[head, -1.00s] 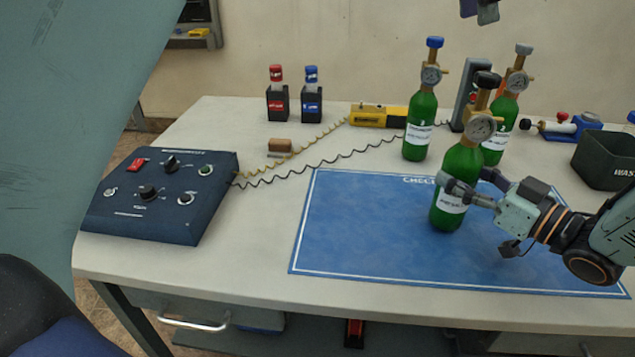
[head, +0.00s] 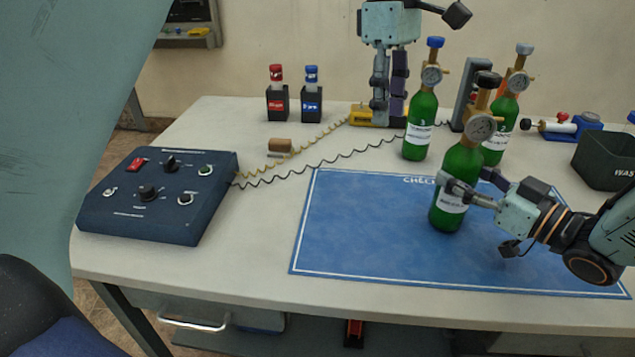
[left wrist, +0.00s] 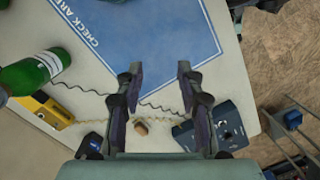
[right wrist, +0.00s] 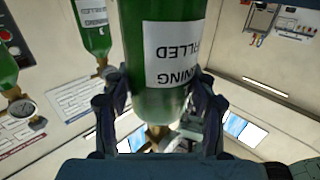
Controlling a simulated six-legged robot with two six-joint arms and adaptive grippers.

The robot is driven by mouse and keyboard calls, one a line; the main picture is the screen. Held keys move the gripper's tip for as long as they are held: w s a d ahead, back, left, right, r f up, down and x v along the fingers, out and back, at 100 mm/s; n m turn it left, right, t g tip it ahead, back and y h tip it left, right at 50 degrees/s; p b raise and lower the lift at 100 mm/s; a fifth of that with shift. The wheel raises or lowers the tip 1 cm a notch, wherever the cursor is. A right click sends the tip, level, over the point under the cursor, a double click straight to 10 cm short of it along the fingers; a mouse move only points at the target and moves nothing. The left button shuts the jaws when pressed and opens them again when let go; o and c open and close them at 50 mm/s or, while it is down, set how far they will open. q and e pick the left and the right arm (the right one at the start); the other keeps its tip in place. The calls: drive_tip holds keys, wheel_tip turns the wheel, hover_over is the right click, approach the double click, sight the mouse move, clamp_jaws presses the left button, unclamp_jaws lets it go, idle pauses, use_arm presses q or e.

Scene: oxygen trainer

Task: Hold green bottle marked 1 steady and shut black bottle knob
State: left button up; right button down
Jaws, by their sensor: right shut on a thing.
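A green bottle with a black knob (head: 485,80) and a round gauge (head: 481,127) stands upright on the blue mat (head: 365,235). My right gripper (head: 465,189) is shut around the body of this front green bottle (head: 450,215); the bottle's label shows upside down in the right wrist view (right wrist: 175,50). I cannot read a number on it. My left gripper (head: 388,118) points down, left of the bottles and apart from them. In the left wrist view (left wrist: 160,68) its fingers are spread, with nothing between them.
A blue-knobbed green bottle (head: 420,125) and a grey-knobbed one (head: 505,105) stand behind. A dark control box (head: 160,195) with coiled cords is at left. A waste bin (head: 605,160) is at right. The mat's left part is clear.

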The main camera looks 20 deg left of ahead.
use_arm(q)
drive_tip(key=s+a+f+m+g+y, duration=0.2)
drive_tip(key=s+a+f+m+g, duration=0.1)
drive_tip(key=s+a+f+m, duration=0.4)
drive_tip(key=shift+s+f+m, duration=1)
drive_tip(key=shift+s+f, duration=0.2)
drive_tip(key=shift+f, duration=0.95)
drive_tip(key=shift+a, duration=0.1)
drive_tip(key=o, duration=0.4)
drive_tip(key=shift+c, duration=0.2)
drive_tip(key=n+t+h, duration=0.6)
drive_tip(key=n+h, duration=0.7)
drive_tip(key=h, duration=0.6)
approach(492, 74)
drive_tip(key=d, duration=0.6)
drive_tip(key=w+d, duration=0.1)
drive_tip(key=d, duration=0.2)
drive_tip(key=shift+d+f, duration=0.2)
drive_tip(key=shift+d, duration=0.2)
